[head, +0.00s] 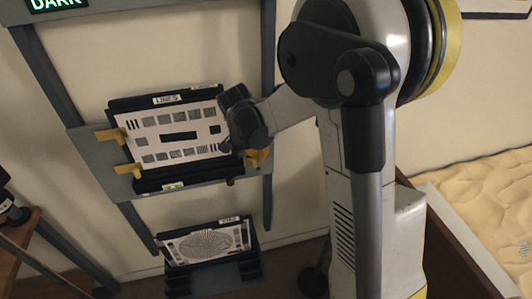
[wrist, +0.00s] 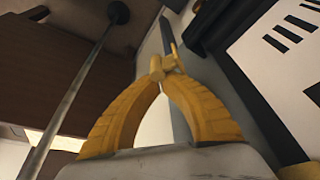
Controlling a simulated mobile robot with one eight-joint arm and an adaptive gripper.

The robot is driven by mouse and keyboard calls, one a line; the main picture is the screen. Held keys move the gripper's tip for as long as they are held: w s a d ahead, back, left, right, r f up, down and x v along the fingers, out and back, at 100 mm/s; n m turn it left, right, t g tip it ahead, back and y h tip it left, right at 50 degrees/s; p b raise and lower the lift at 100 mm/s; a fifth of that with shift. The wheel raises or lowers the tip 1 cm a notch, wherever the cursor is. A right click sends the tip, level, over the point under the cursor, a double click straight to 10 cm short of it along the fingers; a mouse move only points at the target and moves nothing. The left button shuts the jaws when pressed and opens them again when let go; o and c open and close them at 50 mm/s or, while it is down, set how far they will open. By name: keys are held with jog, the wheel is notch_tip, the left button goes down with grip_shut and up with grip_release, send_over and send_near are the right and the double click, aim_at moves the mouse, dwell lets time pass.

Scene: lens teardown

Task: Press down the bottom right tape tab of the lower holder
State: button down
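A white line-pattern chart (head: 175,118) sits tilted in a dark holder (head: 150,103) on the grey stand in the head view. Two yellow tabs, an upper one (head: 110,134) and a lower one (head: 128,169), stick out at its left edge. My gripper (wrist: 158,76) has its yellow fingers curved together, with the tips meeting. The chart's edge (wrist: 268,60) shows to their right in the wrist view. In the head view my wrist covers the chart's right edge, and yellow shows just below it; I cannot tell finger from tab there. The bottom right tab is not clearly visible.
A second chart with a radial pattern (head: 207,243) stands in a dark rack (head: 215,275) below. Grey uprights (head: 268,60) flank the holder. A lit sign reading DARK (head: 55,4) is at the top. A sandy surface (head: 485,205) lies at the right.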

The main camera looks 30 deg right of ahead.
jog(key=shift+w+a, duration=0.2)
jog(key=shift+a, duration=0.45)
jog(key=shift+w+a+f, duration=0.15)
jog(key=shift+a, duration=0.3)
dwell(1.9)
